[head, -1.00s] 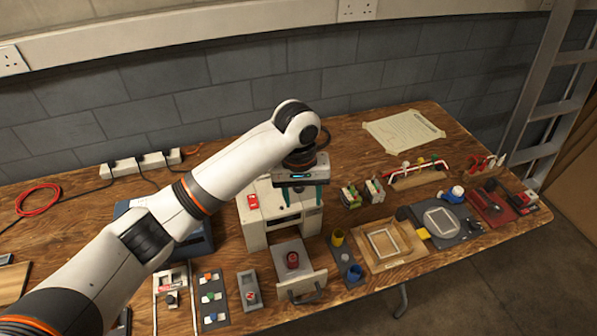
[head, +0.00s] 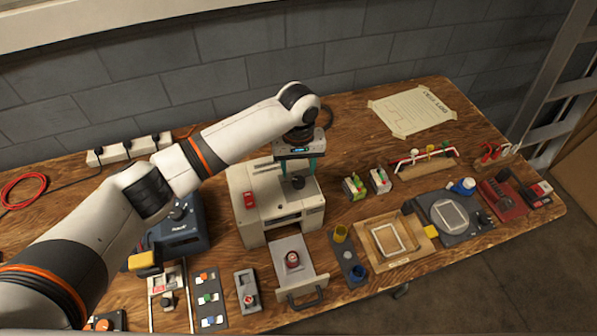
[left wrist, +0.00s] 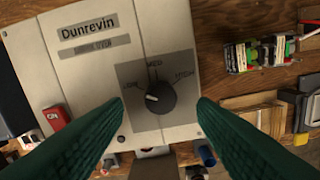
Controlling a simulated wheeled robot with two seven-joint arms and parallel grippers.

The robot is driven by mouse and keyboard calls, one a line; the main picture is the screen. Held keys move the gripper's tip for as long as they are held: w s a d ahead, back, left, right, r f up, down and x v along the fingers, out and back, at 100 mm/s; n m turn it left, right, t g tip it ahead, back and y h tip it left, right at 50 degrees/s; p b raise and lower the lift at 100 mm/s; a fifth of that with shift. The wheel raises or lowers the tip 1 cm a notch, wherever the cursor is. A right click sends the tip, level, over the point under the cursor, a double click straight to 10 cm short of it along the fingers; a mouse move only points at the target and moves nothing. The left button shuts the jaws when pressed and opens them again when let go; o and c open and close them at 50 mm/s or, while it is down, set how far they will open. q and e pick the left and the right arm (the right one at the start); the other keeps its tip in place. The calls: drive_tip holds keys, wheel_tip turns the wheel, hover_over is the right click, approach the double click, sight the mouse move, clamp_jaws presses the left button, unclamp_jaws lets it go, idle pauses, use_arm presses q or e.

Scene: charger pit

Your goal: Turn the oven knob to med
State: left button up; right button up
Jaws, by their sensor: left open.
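The oven (head: 250,222) is a cream box on the bench, labelled "Dunrevin" in the left wrist view (left wrist: 90,75). Its dark round knob (head: 298,183) is on the top face. In the left wrist view the knob (left wrist: 165,99) sits on a grey plate marked LOW, MED and HIGH. Its white mark is on the left side, toward LOW. My left gripper (head: 299,167) is open and empty above the knob. Its green fingers (left wrist: 160,102) are on either side of the knob in the picture, apart from it. My right gripper is not in view.
A red switch (head: 250,199) is on the oven's left side. An open drawer (head: 312,282) in front holds a red round part (head: 292,259). A dark blue device (head: 182,232) stands left. Small battery-like blocks (head: 356,187) and a wooden tray (head: 412,238) lie right.

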sight(299, 179)
use_arm(q)
wheel_tip(299, 179, down, 3)
drive_tip(key=shift+f, duration=0.4)
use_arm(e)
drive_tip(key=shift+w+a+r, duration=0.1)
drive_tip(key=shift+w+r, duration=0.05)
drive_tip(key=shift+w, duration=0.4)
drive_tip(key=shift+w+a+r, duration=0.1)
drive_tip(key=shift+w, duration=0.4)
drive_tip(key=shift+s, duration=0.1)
use_arm(q)
drive_tip(key=shift+c, duration=0.9)
drive_tip(key=c, duration=0.8)
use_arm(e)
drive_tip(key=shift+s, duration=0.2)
